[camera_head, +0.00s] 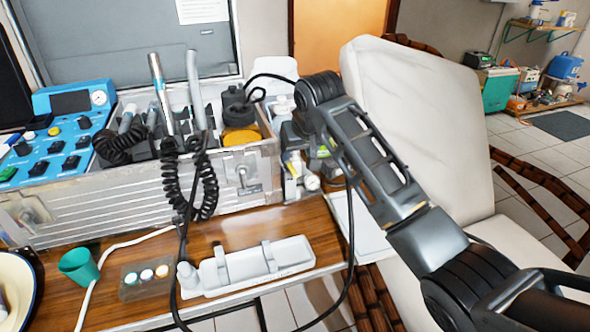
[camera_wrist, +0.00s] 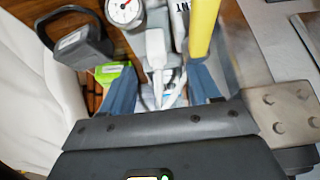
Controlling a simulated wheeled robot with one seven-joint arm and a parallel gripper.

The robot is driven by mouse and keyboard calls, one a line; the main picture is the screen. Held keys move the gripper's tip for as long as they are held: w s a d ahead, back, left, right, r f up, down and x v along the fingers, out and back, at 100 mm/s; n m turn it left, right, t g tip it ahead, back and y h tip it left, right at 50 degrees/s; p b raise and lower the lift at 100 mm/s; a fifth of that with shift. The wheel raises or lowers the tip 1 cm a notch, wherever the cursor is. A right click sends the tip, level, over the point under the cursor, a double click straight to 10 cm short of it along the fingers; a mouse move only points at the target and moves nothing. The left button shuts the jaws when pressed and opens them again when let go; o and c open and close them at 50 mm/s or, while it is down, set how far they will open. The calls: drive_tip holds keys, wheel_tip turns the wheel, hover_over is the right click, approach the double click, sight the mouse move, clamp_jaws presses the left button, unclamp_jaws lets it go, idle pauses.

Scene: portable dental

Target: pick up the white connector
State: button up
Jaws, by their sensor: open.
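A white connector-like piece (camera_wrist: 156,48) shows in the wrist view, upright in the picture, between and just beyond the fingertips. I cannot tell for certain that it is the white connector. My gripper (camera_wrist: 163,88) is open, with one blue-grey finger on each side and a clear gap between them. Thin white and blue tubing lies in that gap, and no grip on it shows. In the head view the wrist end of my arm hangs over the gap between the metal case and the white chair, and the connector cannot be made out there.
A round gauge (camera_wrist: 124,10), a yellow cylinder (camera_wrist: 202,28), a black handled block (camera_wrist: 75,40) and a green item (camera_wrist: 112,72) crowd around the fingers. The metal case (camera_head: 120,205) stands left of my wrist. A white tray (camera_head: 250,266) lies on the wooden table in front.

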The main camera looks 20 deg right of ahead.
sight(296, 158)
drive_tip(key=shift+w+d+b+x, duration=0.15)
drive_tip(key=shift+b+x, duration=0.1)
drive_tip(key=shift+x, duration=1.3)
drive_tip(key=shift+w+d+b+x, duration=0.1)
drive_tip(key=shift+w+b+x, duration=0.1)
drive_tip(key=shift+x, duration=1.35)
drive_tip(key=shift+r, duration=0.2)
drive_tip(key=shift+c, duration=0.3)
drive_tip(key=shift+s, duration=0.1)
drive_tip(key=c, duration=1)
